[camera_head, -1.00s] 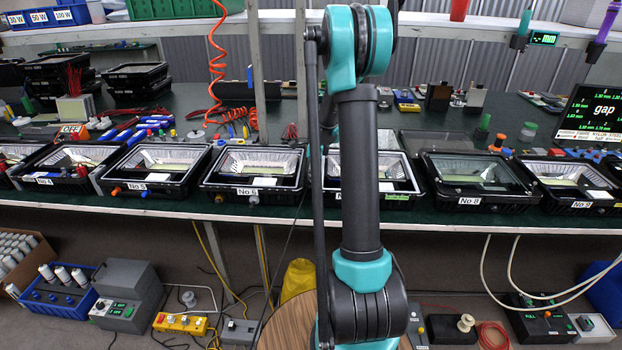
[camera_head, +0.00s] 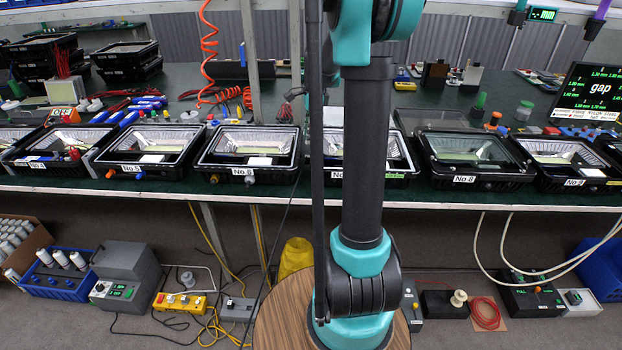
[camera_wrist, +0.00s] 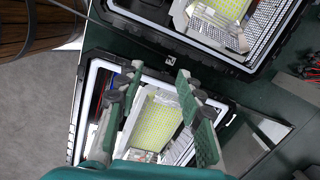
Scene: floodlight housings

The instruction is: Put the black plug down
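My gripper (camera_wrist: 159,72) is open in the wrist view, its two green and grey fingers apart. I see nothing held between them. They are over an open floodlight housing (camera_wrist: 77,135) with a yellow LED panel (camera_wrist: 158,118). I cannot make out a black plug with certainty in either view. A small dark and white detail (camera_wrist: 170,60) shows at the edge of the neighbouring housing, too small to identify. In the head view my arm hides part of the No 7 position, and my gripper is out of frame.
Black housings stand in a row along the green bench, including No 5 (camera_head: 100,160), No 6 (camera_head: 207,165) and No 8 (camera_head: 440,170). Loose parts and tools lie behind them. An orange coiled cable (camera_head: 208,45) hangs at the back. A gap gauge screen (camera_head: 592,92) stands at right.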

